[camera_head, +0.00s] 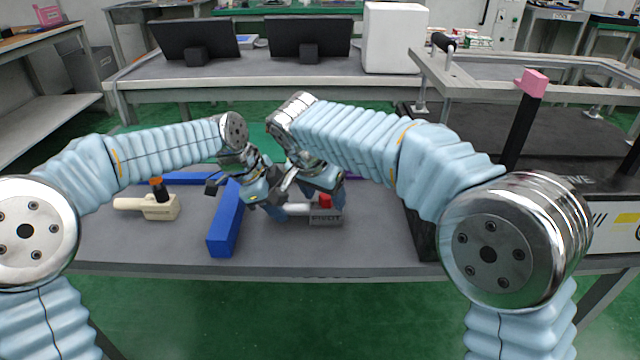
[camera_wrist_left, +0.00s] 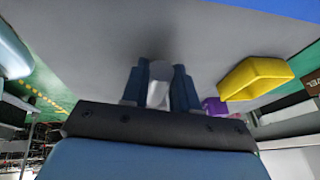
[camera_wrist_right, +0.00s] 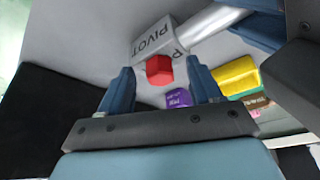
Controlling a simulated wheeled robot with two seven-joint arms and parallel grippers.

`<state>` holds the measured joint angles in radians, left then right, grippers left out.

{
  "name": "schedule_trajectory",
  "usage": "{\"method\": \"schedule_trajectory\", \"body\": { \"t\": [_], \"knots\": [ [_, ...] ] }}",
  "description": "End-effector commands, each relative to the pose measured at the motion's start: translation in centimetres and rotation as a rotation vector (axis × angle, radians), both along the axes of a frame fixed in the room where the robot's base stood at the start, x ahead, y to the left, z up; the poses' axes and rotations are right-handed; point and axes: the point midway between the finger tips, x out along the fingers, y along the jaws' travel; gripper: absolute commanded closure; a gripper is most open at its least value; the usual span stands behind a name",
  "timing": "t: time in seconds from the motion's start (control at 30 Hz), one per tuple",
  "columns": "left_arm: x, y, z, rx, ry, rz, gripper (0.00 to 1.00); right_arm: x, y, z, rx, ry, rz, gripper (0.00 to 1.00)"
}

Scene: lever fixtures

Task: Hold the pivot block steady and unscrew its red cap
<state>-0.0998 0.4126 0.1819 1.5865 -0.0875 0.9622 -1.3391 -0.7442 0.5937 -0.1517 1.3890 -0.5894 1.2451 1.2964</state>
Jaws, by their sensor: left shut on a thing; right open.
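The grey pivot block (camera_head: 326,219), marked PIVOT, lies on the table with a pale cylindrical handle (camera_head: 297,209) out to its left. Its red cap (camera_head: 325,201) sits on top; the cap also shows in the right wrist view (camera_wrist_right: 159,70). My left gripper (camera_head: 277,210) is shut on the handle, whose round end (camera_wrist_left: 158,92) shows between its fingers. My right gripper (camera_wrist_right: 162,76) is open, with a finger on each side of the cap in its wrist view and clear gaps between. In the head view the right gripper is partly hidden by its own arm.
A blue bar (camera_head: 226,220) lies left of my left gripper. A cream block (camera_head: 160,207) with a dark and orange knob stands further left. A yellow bin (camera_wrist_right: 236,76) and a purple block (camera_wrist_right: 178,98) show in the right wrist view. Bare table lies at the front.

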Motion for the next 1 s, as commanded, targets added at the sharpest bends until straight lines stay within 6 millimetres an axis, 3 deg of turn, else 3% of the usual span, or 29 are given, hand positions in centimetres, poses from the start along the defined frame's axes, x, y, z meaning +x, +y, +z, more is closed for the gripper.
{"method": "schedule_trajectory", "body": {
  "t": [0.27,0.67,0.8,1.0],
  "knots": [
    [0.01,0.0,0.0,0.0,0.0,0.0,1.0,0.06,-0.05,-0.18,0.0,0.0,0.0,0.36],
    [0.01,0.0,0.0,0.0,0.0,0.0,1.0,0.05,-0.04,-0.15,0.0,0.0,0.0,0.93],
    [0.01,0.0,0.01,0.0,0.0,0.0,1.0,0.0,-0.22,-0.08,0.002,0.0,0.064,0.94],
    [0.0,-0.01,0.0,0.0,0.0,0.0,1.0,-0.1,-0.77,-0.09,0.004,0.0,0.42,0.94]
  ]
}}
